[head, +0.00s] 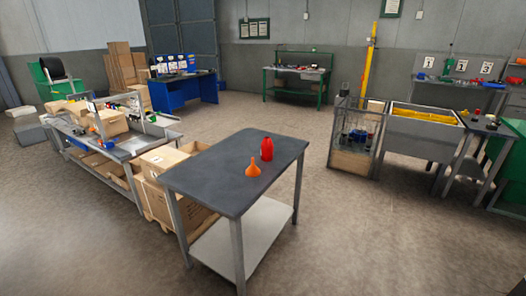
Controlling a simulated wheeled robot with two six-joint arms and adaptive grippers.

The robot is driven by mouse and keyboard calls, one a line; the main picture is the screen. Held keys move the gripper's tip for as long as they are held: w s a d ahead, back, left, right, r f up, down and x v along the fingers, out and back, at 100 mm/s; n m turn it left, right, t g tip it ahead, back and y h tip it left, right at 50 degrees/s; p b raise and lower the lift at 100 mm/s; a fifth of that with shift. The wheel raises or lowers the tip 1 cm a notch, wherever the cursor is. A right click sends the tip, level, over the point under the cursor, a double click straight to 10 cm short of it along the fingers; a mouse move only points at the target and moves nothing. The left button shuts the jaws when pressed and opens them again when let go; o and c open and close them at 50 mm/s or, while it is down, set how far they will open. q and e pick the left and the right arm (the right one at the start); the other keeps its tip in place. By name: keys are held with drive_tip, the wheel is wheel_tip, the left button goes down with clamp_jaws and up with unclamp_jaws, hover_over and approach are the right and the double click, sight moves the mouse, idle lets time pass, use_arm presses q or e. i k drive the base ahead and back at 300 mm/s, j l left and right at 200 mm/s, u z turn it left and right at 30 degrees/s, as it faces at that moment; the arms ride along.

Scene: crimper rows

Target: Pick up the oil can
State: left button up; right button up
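A red bottle-shaped container (267,149) with a narrow top stands upright on the dark top of the nearest table (205,172). It looks like the oil can, but no label is readable at this size. An orange funnel (253,167) stands beside it, a little nearer and to the left, wide end down. Neither of my grippers is in the head view, and nothing is touching the red container.
Cardboard boxes (161,160) crowd the table's left side, by a long cluttered bench (125,149). A wire cage (352,137) and a grey bin (420,133) stand at the right. The floor (370,235) right of the table is clear.

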sight(267, 146)
drive_tip(key=i+l+u, duration=0.1)
drive_tip(key=u, duration=0.35)
drive_tip(key=i+l+u, duration=0.15)
drive_tip(key=u, duration=0.25)
drive_tip(key=i+l+u, duration=0.1)
drive_tip(key=l, duration=0.25)
drive_tip(key=i+l, duration=0.3)
drive_tip(key=i+l+u, duration=0.15)
drive_tip(key=l, duration=0.3)
drive_tip(key=i+l+u, duration=0.1)
drive_tip(key=l, duration=0.25)
drive_tip(key=i+l, duration=0.2)
drive_tip(key=l, duration=0.2)
drive_tip(key=i+l+u, duration=0.15)
drive_tip(key=l, duration=0.25)
